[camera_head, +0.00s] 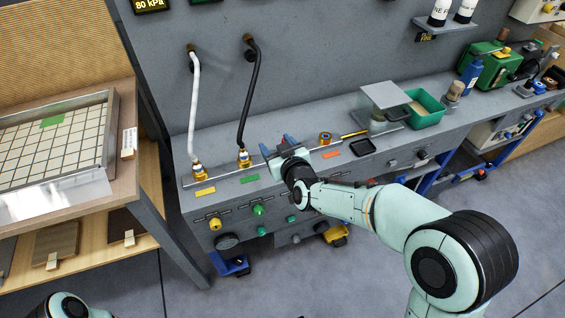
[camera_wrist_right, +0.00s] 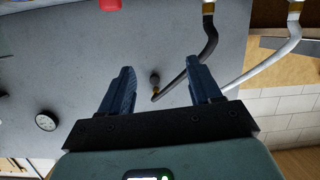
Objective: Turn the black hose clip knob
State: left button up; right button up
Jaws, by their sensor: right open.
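The black hose (camera_head: 250,95) hangs from a dark wall fitting (camera_head: 249,41) down to a brass clip fitting (camera_head: 243,158) on the grey bench. I cannot make out the clip's knob clearly. My right gripper (camera_head: 279,147) is open and empty, just right of the black hose's brass clip and apart from it. It also shows open in the wrist view (camera_wrist_right: 160,88). My left gripper is out of view.
The white hose (camera_head: 194,100) and its brass clip (camera_head: 198,170) stand to the left. A brass ring-like part (camera_head: 325,138) and black tray (camera_head: 363,147) lie right of my gripper. A gridded table (camera_head: 122,165) stands at the far left.

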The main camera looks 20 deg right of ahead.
jog(key=shift+s+f+g+p, duration=0.25)
jog(key=shift+s+f, duration=0.1)
jog(key=shift+f, duration=0.55)
jog(key=shift+s+f+g+p, duration=0.1)
jog(key=shift+s+f+g, duration=0.2)
jog(key=shift+f, duration=0.6)
